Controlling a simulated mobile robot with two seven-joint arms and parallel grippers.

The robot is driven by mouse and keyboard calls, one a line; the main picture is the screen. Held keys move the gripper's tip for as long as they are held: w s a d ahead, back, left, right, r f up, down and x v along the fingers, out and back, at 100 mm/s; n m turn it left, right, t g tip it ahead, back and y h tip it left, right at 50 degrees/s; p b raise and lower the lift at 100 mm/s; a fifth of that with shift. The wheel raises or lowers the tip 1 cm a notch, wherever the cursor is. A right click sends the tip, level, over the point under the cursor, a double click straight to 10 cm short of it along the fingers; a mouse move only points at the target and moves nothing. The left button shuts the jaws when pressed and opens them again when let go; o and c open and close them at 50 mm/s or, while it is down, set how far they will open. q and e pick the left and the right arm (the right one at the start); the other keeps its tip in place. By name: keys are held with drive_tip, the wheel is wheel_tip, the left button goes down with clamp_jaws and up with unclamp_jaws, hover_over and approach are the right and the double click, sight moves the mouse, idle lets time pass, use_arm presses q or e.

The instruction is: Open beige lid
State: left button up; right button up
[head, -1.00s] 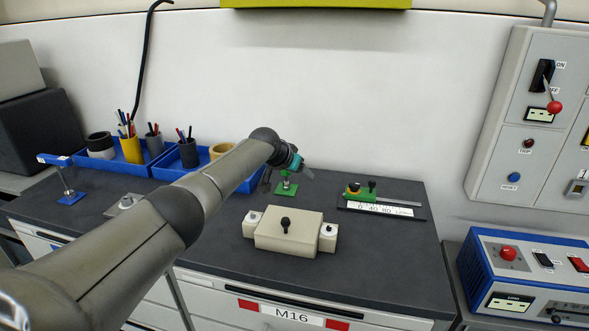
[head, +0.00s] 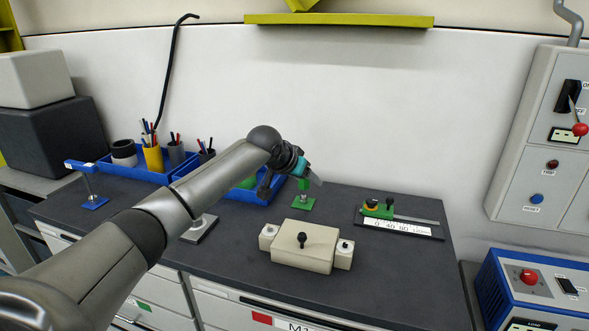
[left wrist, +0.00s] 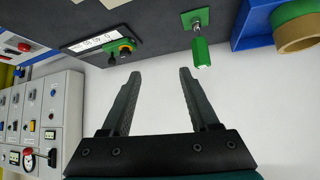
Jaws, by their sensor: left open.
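The beige lid (head: 287,231) with a black knob (head: 302,240) on top sits level on a beige box on the dark worktop. It looks closed. The lid does not show in that view. My right gripper is not in view.
A green stand (head: 304,202) is just below my left gripper. A ruler slide (head: 397,225) lies to the right of the lid. Blue trays (head: 128,168) with pen cups are at the back left. A control panel (head: 545,150) and a blue box (head: 530,285) are at the right.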

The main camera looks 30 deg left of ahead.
use_arm(q)
drive_tip(key=v, duration=0.6)
drive_tip(key=shift+s+r, duration=0.2)
drive_tip(key=shift+s, duration=0.15)
